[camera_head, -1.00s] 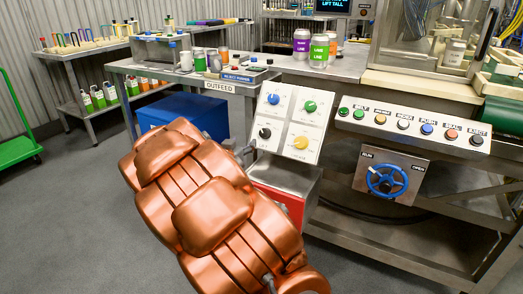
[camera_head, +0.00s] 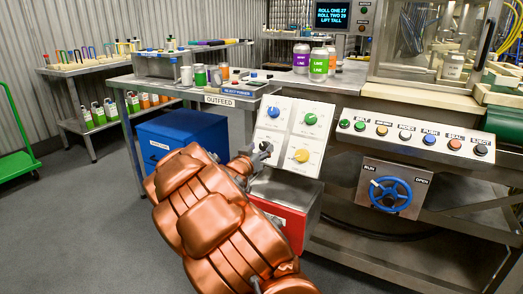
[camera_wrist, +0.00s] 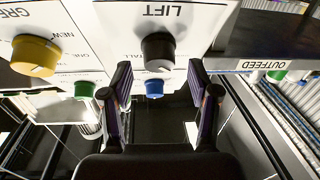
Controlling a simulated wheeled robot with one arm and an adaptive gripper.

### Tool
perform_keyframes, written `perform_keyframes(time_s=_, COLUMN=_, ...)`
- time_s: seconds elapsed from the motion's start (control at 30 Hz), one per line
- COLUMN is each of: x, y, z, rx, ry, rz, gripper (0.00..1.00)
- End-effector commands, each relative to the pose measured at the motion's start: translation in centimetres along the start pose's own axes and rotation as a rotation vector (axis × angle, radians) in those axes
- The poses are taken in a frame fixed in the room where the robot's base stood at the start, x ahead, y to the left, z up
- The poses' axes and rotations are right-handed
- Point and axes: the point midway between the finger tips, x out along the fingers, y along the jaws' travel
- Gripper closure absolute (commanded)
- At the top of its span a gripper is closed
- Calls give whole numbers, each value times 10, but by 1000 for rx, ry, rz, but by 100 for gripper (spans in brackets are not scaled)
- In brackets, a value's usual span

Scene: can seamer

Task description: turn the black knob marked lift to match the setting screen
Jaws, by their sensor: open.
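The black knob (camera_wrist: 158,50) sits under the upside-down word LIFT on a white panel (camera_wrist: 105,25) in the wrist view. The word TALL is partly readable beside it; its pointer direction cannot be made out. My gripper (camera_wrist: 160,78) is open, its two dark fingers apart, one toward each side of the knob and just short of it; I see no contact. In the head view my gripper (camera_head: 262,152) is at the panel's left side and largely covers the black knob. The setting screen (camera_head: 332,14) reads ROLL ONE 27, ROLL TWO 29, LIFT TALL.
The panel also has a blue knob (camera_head: 274,112), a green knob (camera_head: 310,119) and a yellow knob (camera_head: 302,156). A row of buttons (camera_head: 417,135) and a blue handwheel (camera_head: 391,195) are to the right. The OUTFEED table (camera_head: 215,99) is close on the left.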

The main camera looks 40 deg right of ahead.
Motion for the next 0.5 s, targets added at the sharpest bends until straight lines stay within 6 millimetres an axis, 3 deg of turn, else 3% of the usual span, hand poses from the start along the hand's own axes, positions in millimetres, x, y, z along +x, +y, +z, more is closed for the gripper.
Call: perform_keyframes(time_s=0.5, x=11, y=1, z=0, rx=0, ry=0, rz=0, gripper=39)
